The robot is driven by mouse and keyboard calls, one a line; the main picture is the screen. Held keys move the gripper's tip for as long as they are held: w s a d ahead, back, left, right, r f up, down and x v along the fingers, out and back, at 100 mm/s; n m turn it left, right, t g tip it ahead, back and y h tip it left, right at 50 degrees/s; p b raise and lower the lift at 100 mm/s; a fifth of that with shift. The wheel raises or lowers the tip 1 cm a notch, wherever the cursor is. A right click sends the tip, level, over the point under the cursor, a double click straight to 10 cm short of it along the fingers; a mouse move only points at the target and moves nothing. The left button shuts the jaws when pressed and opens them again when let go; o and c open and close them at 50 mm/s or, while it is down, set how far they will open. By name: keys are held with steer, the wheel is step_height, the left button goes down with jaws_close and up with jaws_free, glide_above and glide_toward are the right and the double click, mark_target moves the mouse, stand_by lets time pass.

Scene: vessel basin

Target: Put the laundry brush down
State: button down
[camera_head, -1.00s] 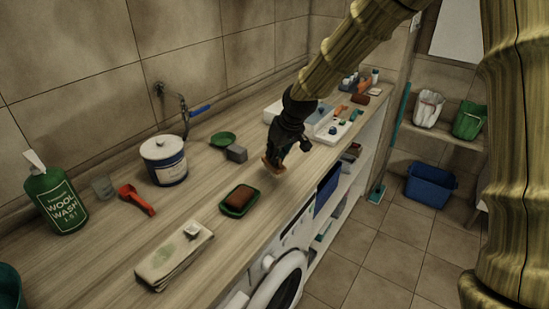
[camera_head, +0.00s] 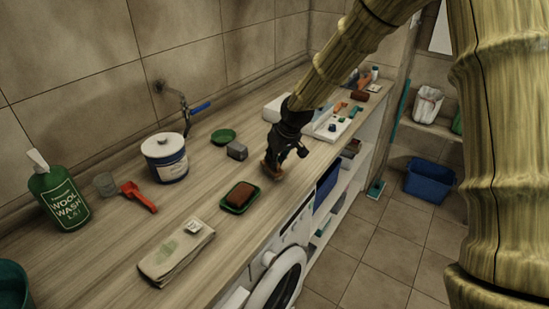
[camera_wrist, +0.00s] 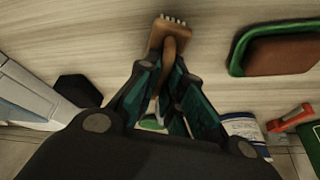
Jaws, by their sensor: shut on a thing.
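The laundry brush (camera_head: 271,170) has a brown wooden body and pale bristles. In the wrist view the brush (camera_wrist: 163,33) shows just beyond my fingertips, with its curved handle between them. My gripper (camera_wrist: 167,68) is shut on that handle. In the head view my gripper (camera_head: 276,156) points down over the wooden counter (camera_head: 205,207), and the brush is at or just above its surface. I cannot tell whether the bristles touch the wood.
A green dish with a brown block (camera_head: 240,196) lies close by, to the left of the brush. A grey block (camera_head: 237,150) and a white tray (camera_head: 336,126) are near too. A folded cloth (camera_head: 177,254) lies nearer the front. Bare counter surrounds the brush.

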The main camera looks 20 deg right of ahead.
steer(key=c, duration=1.5)
jaws_free()
steer(key=shift+c, duration=0.2)
steer(key=b+v, duration=0.2)
steer(key=v, duration=1)
steer(key=shift+d, duration=0.1)
